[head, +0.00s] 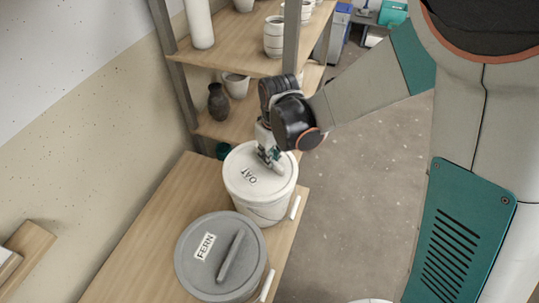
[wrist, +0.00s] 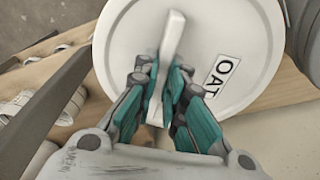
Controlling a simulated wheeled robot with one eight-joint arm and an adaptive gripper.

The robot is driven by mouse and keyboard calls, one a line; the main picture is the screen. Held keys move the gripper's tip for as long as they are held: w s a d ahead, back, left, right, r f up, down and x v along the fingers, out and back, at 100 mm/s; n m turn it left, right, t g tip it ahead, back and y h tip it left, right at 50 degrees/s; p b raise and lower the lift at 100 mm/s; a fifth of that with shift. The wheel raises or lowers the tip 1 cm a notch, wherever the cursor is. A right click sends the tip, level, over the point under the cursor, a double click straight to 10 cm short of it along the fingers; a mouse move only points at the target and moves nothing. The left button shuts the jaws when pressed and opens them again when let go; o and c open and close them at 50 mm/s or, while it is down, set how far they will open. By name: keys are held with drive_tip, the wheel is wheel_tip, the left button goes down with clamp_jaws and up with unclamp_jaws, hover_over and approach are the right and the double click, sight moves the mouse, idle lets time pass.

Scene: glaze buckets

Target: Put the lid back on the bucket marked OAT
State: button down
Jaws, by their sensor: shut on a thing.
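The white lid marked OAT (head: 248,185) is over the top of the white bucket (head: 265,212), roughly in line with its rim. I cannot tell whether it is fully seated. In the wrist view, the lid (wrist: 125,40) fills the upper middle, with its OAT label (wrist: 222,72) to the right. My gripper (head: 270,155) is above the lid. In the wrist view, its teal fingers (wrist: 167,90) are shut on the lid's white bar handle (wrist: 171,40). The bucket's inside is hidden by the lid.
A grey bucket with a lid marked FERN (head: 195,262) stands close in front on the same wooden table (head: 150,235). A wooden shelf (head: 235,58) with pots and vases is behind. Open floor (head: 350,200) lies to the right.

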drive_tip(key=shift+f, duration=0.1)
idle(0.3)
drive_tip(key=c, duration=1.6)
unclamp_jaws()
drive_tip(key=o, duration=0.5)
drive_tip(key=shift+r+p, duration=2.3)
drive_tip(key=shift+r, duration=1.2)
